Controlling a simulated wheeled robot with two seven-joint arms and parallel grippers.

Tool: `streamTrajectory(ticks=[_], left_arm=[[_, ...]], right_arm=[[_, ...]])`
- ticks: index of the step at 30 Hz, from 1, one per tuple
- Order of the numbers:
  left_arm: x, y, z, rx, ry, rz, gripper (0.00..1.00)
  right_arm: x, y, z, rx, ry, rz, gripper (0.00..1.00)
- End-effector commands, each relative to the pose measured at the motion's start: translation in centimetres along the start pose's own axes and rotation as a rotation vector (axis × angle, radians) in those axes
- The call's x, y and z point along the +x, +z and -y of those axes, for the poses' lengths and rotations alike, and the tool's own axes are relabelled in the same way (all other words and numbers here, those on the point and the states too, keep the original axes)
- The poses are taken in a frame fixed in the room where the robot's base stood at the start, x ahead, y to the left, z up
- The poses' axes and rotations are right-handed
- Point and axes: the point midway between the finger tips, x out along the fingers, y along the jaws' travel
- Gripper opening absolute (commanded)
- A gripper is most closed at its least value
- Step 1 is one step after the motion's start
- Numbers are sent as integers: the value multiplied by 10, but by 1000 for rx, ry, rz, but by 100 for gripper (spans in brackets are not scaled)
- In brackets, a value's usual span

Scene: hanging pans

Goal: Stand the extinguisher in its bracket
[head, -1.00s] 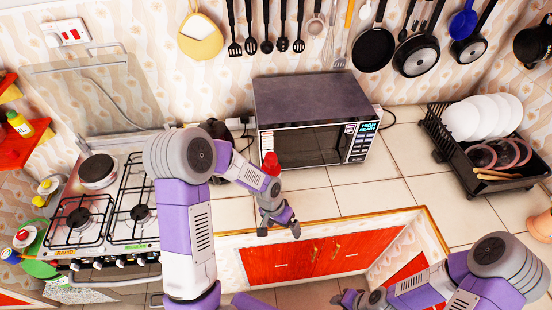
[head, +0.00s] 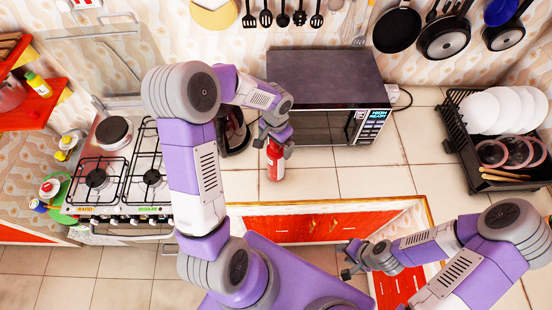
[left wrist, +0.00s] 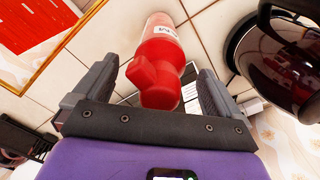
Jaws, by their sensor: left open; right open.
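The red extinguisher (head: 275,164) stands upright on the tiled counter in front of the microwave, its top partly hidden by my left gripper. In the left wrist view the extinguisher (left wrist: 162,50) shows its red body and a white label. My left gripper (head: 275,147) is open, its fingers on either side of the extinguisher's upper part. In the left wrist view the open left gripper (left wrist: 157,76) has a visible gap at the left finger; contact on the right is unclear. My right gripper (head: 349,260) is open and empty, in front of the counter. I cannot make out a bracket.
A dark microwave (head: 325,90) stands behind the extinguisher. A coffee maker (head: 235,133) is close on its left, also large in the left wrist view (left wrist: 282,55). A gas stove (head: 125,180) is further left, a dish rack (head: 470,160) at right. Counter right of the extinguisher is clear.

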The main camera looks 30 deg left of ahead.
Motion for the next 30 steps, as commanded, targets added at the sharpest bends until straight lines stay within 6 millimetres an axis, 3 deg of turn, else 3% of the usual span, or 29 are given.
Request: streamTrajectory(ticks=[4,12,30], left_arm=[[14,0,0,0,1,0,98],[16,0,0,0,0,-2,95],[15,-1,-1,0,0,-3,4]], right_arm=[[-1,-1,0,0,0,-2,43],[-1,0,0,0,0,-1,43],[-1,0,0,0,0,-1,43]])
